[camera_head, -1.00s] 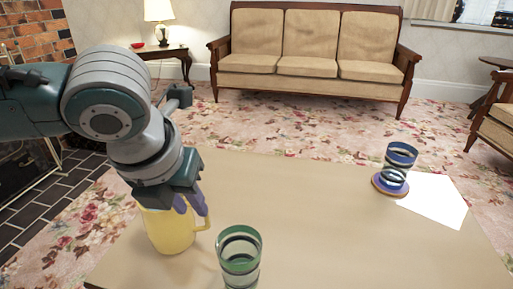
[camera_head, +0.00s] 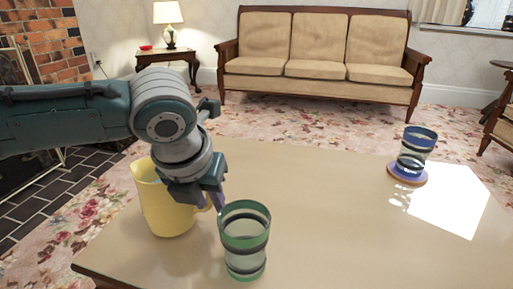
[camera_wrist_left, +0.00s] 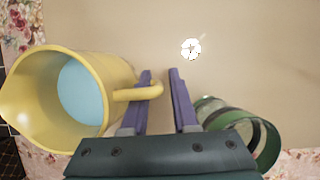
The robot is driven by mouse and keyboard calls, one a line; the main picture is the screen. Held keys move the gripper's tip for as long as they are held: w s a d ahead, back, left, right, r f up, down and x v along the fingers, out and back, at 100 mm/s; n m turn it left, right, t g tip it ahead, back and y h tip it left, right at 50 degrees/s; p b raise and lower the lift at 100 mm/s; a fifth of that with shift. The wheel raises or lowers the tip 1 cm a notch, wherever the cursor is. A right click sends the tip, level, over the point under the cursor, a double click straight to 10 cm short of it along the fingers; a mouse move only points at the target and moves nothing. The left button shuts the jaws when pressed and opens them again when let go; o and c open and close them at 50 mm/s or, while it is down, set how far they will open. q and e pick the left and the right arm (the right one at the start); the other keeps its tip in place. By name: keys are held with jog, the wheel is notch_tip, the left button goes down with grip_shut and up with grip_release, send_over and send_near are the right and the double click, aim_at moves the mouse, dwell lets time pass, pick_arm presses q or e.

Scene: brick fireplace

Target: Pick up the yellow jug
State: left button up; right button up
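The yellow jug (camera_head: 168,207) stands upright near the left front of the table, its handle on the right side. In the left wrist view the jug (camera_wrist_left: 112,62) is at the left, with pale blue inside it. My left gripper (camera_head: 214,200) is open, pointing down at the handle side of the jug. In the left wrist view its two purple fingers (camera_wrist_left: 160,76) are apart; the handle's outer end lies between them, overlapping the left finger. I cannot tell whether they touch. My right gripper is not in view.
A green-banded glass (camera_head: 245,243) stands close right of my left gripper; it is beside the right finger in the left wrist view (camera_wrist_left: 240,130). A blue-banded glass (camera_head: 416,148) stands on a coaster (camera_head: 408,178) at the back right. The middle of the table (camera_head: 330,215) is clear.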

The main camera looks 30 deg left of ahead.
pick_arm(q)
jog(key=shift+c, duration=0.2)
grip_shut()
jog(key=shift+r, duration=0.1)
dwell(1.0)
